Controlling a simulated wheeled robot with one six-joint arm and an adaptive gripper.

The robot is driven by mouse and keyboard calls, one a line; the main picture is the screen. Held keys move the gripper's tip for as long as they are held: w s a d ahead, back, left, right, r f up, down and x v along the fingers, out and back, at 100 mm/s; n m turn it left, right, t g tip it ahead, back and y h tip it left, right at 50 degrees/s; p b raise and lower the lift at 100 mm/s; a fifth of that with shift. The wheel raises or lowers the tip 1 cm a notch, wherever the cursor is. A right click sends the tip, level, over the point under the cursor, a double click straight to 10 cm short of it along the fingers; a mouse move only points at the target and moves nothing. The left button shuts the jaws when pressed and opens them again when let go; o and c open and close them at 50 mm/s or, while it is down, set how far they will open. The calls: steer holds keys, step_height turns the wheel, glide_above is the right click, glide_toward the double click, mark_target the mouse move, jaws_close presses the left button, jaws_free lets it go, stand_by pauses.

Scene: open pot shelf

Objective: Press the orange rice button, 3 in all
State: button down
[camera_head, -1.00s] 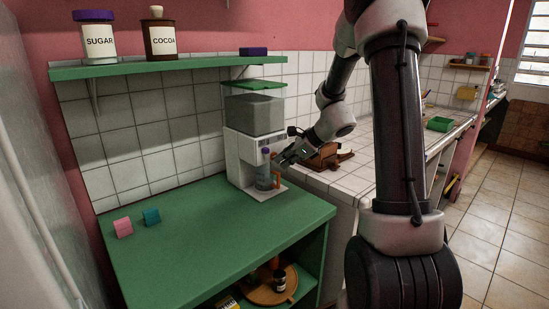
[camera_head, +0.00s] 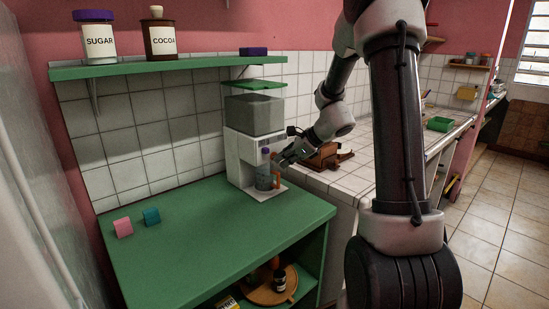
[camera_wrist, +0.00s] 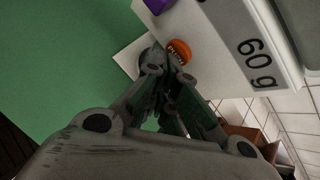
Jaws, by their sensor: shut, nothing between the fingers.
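The orange button (camera_wrist: 179,52) is on the white front of the dispenser (camera_wrist: 228,62), close to the "60 g" label, in the wrist view. My gripper (camera_wrist: 163,66) is shut and empty. Its fingertips are right beside the orange button and overlap its lower left edge in the picture. I cannot tell whether they touch it. In the head view, the white and grey dispenser (camera_head: 240,160) stands on the green table, with my gripper (camera_head: 279,159) at its front right. A bluish-grey container (camera_head: 263,182) stands under its front, partly hidden in the wrist view.
The green table (camera_head: 200,235) has a pink block (camera_head: 123,228) and a teal block (camera_head: 152,216) at left. A green shelf (camera_head: 150,67) with sugar and cocoa jars hangs above. A tiled counter (camera_head: 345,180) with a brown wooden object (camera_head: 325,158) lies to the right.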

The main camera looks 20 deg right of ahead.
steer(key=shift+s+d, duration=0.2)
steer(key=shift+s, duration=0.35)
steer(key=shift+s+d, duration=0.25)
steer(key=shift+s, duration=0.55)
steer(key=shift+s+d, duration=0.25)
steer(key=shift+s, duration=0.55)
steer(key=shift+s+d, duration=0.25)
steer(key=shift+s, duration=0.55)
